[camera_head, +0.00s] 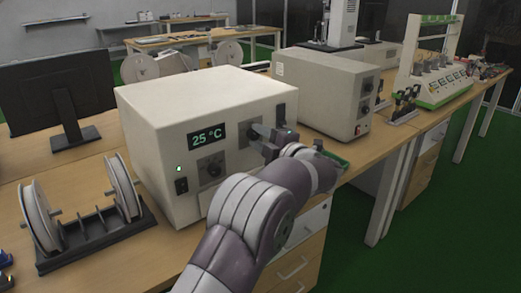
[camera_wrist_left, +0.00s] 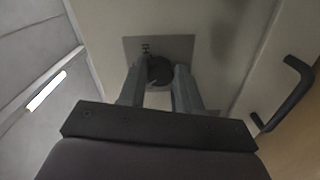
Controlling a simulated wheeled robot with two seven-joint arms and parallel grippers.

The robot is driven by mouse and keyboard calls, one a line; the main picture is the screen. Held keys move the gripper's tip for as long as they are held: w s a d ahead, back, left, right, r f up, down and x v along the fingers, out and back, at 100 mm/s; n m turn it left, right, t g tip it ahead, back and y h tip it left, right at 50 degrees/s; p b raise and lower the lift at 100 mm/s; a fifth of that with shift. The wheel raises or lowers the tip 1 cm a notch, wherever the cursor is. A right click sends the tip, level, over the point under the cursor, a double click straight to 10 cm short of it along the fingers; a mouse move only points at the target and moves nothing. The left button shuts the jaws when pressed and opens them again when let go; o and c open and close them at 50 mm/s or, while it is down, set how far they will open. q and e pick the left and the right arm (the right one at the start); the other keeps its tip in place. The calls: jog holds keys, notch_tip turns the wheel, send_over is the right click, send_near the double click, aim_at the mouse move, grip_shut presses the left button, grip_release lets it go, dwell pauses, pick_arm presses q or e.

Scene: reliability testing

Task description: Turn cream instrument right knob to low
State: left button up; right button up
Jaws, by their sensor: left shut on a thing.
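The cream instrument (camera_head: 165,112) stands on the wooden bench, with a display (camera_head: 208,136) reading 25 °C on its front. Its left knob (camera_head: 213,169) sits on a grey plate below the display. My left gripper (camera_head: 258,133) is at the right part of the front panel. In the left wrist view, the dark round right knob (camera_wrist_left: 159,70) sits on a grey plate (camera_wrist_left: 183,46) with a small dark mark by it. My left gripper's fingers (camera_wrist_left: 159,84) are shut on this knob, one on each side. The knob's pointer direction cannot be made out. My right gripper is not in view.
A black switch with a green light (camera_head: 181,182) is at the panel's lower left. A black handle (camera_wrist_left: 285,95) shows at the right in the wrist view. A spool rack (camera_head: 85,222) stands left of the instrument, another cream box (camera_head: 320,90) behind it to the right.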

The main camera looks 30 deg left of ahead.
pick_arm(q)
jog(key=n+b, duration=0.3)
jog(key=shift+f+n, duration=0.2)
jog(key=shift+n, duration=0.1)
jog(key=shift+r+n+b, duration=0.1)
jog(key=shift+n+b, duration=0.5)
jog(key=shift+b, duration=0.2)
jog(key=o, duration=1)
jog(key=shift+r, duration=0.1)
jog(key=shift+o, duration=0.2)
jog(key=p+v, duration=0.1)
jog(key=v, duration=1.1)
jog(key=shift+s+d+p, duration=0.15)
jog(key=shift+d+p, duration=0.15)
jog(key=shift+p, duration=0.1)
